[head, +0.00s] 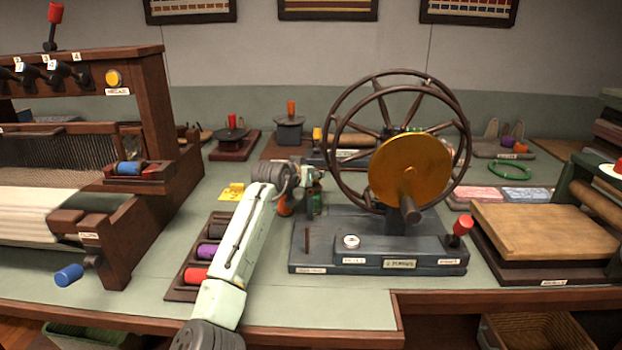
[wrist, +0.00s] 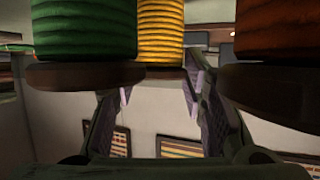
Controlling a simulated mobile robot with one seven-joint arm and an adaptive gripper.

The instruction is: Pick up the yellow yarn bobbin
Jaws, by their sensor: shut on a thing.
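In the wrist view, which looks upside down, the yellow yarn bobbin (wrist: 161,32) is in the middle at the top, with its dark flange between the two fingers of my gripper (wrist: 158,82). My gripper is shut on it. A green bobbin (wrist: 85,30) is close on the left and an orange-brown bobbin (wrist: 272,35) on the right. In the head view my gripper (head: 310,182) is beside the big wheel, with an orange bobbin (head: 285,208) and a green piece (head: 316,204) just below it. The held bobbin is hidden there by my gripper.
The spoked wheel machine (head: 380,250) stands close to the right of my gripper. A loom (head: 150,110) is at the left. A wooden rack (head: 181,290) of spools lies beside my arm. A wooden board (head: 545,232) is at the right. Green tabletop is clear near the front edge.

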